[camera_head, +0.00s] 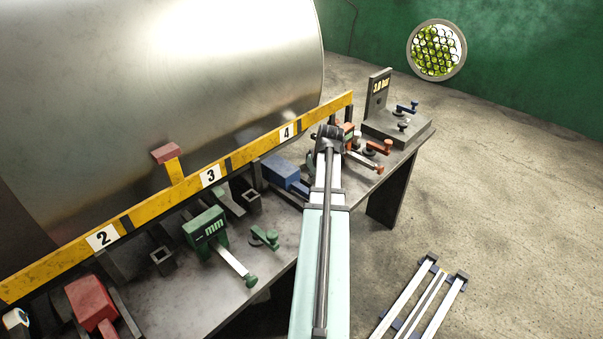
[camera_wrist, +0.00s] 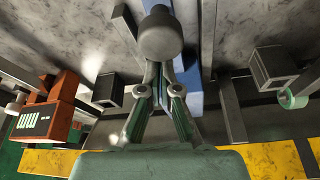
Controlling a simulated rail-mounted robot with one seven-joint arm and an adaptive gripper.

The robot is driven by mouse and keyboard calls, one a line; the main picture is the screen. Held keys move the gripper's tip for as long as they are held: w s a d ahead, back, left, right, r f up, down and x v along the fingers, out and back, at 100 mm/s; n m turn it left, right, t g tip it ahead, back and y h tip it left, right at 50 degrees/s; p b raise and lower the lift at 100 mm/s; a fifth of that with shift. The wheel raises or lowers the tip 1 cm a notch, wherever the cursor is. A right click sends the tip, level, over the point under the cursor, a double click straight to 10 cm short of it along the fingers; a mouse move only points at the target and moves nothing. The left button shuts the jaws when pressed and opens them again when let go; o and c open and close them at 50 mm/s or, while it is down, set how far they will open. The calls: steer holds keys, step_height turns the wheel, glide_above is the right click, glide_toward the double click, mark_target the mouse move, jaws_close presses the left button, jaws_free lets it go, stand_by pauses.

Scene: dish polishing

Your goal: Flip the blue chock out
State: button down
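The blue chock (camera_head: 285,172) sits on the table under the yellow rail, between the labels 3 and 4, in the head view. My arm partly hides its right side. In the wrist view a blue strip (camera_wrist: 187,85) of it runs behind my gripper. My gripper (camera_wrist: 160,68) is over the blue strip, its two fingers slanting together towards a round grey knob (camera_wrist: 160,36). The knob hides the fingertips, so I cannot tell whether they touch or grip it.
The yellow rail (camera_head: 137,216) runs along the table (camera_head: 200,292) beside a large metal drum (camera_head: 190,70).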

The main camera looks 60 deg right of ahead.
steer(key=shift+s+a+f, duration=0.1)
steer(key=shift+s+a, duration=0.05)
steer(key=shift+s, duration=0.4)
steer(key=shift+s+a, duration=0.15)
steer(key=shift+s, duration=0.35)
steer(key=w+d, duration=0.2)
steer(key=w, duration=0.2)
steer(key=b+v, duration=0.2)
steer(key=v, duration=0.8)
steer(key=shift+a, duration=0.15)
steer(key=shift+w, duration=0.1)
